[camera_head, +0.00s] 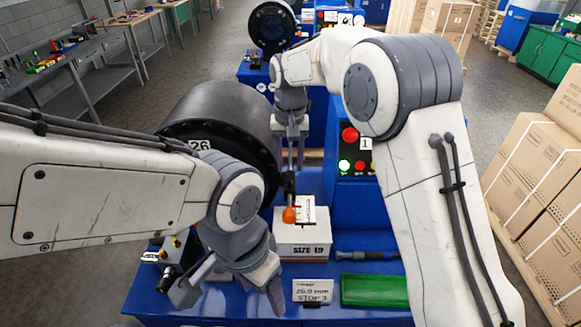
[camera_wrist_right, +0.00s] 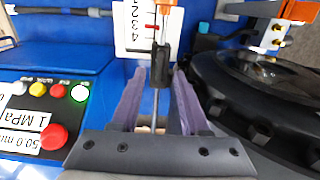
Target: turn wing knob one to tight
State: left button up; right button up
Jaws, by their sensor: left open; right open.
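An orange knob (camera_head: 289,214) stands at a white block (camera_head: 302,238) labelled SIZE 19; it also shows at the top edge of the right wrist view (camera_wrist_right: 168,4). I cannot tell whether it is wing knob one. A white scale plate (camera_wrist_right: 135,30) numbered 1 to 4 lies beside it, with a red mark. A dark block (camera_wrist_right: 161,68) on a thin rod is between or just beyond my right fingertips. My right gripper (camera_head: 296,160) is open, above and behind the knob, its fingers apart. My left gripper (camera_head: 230,292) is open and empty, low and left of the SIZE 19 block.
A large black drum (camera_head: 225,112) stands behind my left arm. A control box (camera_head: 350,195) with red and green buttons is right of the knob. Cartons (camera_head: 530,175) stand at right.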

aim_at(290, 175)
jog(key=shift+f+p, duration=0.4)
jog(key=shift+f, duration=1.4)
grip_shut()
